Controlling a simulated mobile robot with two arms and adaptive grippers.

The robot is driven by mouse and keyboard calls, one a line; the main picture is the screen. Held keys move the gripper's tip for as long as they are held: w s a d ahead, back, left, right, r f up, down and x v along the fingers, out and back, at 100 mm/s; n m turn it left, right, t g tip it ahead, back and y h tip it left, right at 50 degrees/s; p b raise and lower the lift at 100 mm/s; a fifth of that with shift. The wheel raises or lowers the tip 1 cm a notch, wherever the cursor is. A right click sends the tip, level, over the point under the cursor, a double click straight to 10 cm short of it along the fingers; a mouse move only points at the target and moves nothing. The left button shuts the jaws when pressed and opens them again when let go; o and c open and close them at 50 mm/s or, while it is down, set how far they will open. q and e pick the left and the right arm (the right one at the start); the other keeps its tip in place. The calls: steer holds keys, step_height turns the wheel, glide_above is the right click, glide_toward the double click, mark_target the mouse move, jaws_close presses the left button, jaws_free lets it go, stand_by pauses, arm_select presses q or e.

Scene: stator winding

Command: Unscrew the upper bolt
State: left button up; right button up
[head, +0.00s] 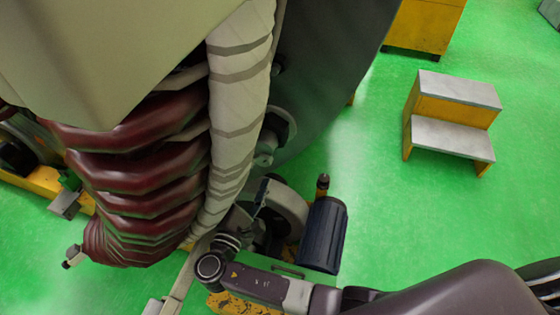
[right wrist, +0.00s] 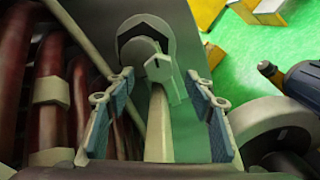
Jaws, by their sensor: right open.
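The upper bolt (head: 264,158) shows in the head view as a small grey head at the side of the large dark disc, beside the pale wrapped winding. In the right wrist view the bolt (right wrist: 159,68) is a pale head in front of a dark round recess, with a pale bar running down below it. My right gripper (right wrist: 162,95) is open, one blue-padded finger on each side of the bar and bolt. I see no contact between the pads and the bolt. In the head view the right gripper (head: 258,193) is just below the bolt, partly hidden. My left gripper is not in view.
Dark red coils (head: 135,190) and the pale wrapped winding (head: 238,85) stand close at the left. A dark blue cylinder (head: 322,235) is right of the gripper. A yellow step stool (head: 450,115) stands on the open green floor at the right.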

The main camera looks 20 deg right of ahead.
mark_target(263, 162)
steer(key=p+x, duration=0.1)
steer(key=x, duration=0.5)
steer(key=shift+w+r, duration=0.1)
steer(key=shift+w+d, duration=0.2)
steer(key=shift+w, duration=0.1)
steer(key=shift+c, duration=0.6)
steer(key=c, duration=1.1)
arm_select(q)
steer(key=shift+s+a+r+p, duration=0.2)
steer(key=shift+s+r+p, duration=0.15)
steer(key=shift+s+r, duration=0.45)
arm_select(e)
steer(key=shift+o, duration=0.2)
steer(key=shift+n, duration=0.9)
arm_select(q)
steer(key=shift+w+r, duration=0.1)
arm_select(e)
steer(key=shift+d, duration=0.1)
